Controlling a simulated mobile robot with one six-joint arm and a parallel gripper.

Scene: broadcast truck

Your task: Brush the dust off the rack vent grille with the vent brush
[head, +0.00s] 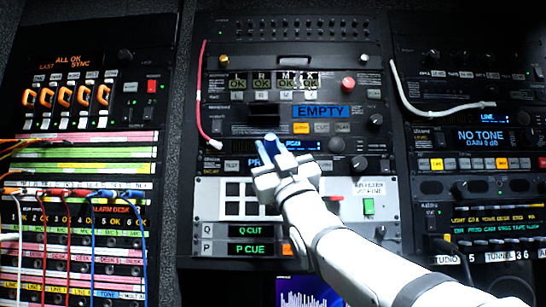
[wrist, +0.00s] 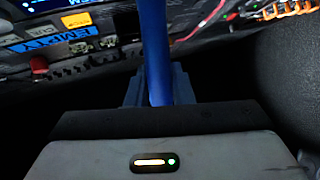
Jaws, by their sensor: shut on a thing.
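My gripper (head: 268,158) is in front of the middle rack, over its lower middle panels. It is shut on a blue handle, likely the vent brush (head: 270,141). In the wrist view the blue handle (wrist: 155,55) rises from between the jaws (wrist: 150,90) and runs out at the top edge. Its bristles are not visible. I cannot make out for certain which panel is the vent grille, and no dust can be told at this size. My gripper and arm cover part of the middle rack.
A left rack (head: 88,140) carries colored patch cables. A red cable (head: 201,95) hangs at the middle rack's left, and a white cable (head: 430,112) loops across the right rack. A display reading EMPTY (head: 320,111) and a grey panel (head: 212,215) with square openings sit near my gripper.

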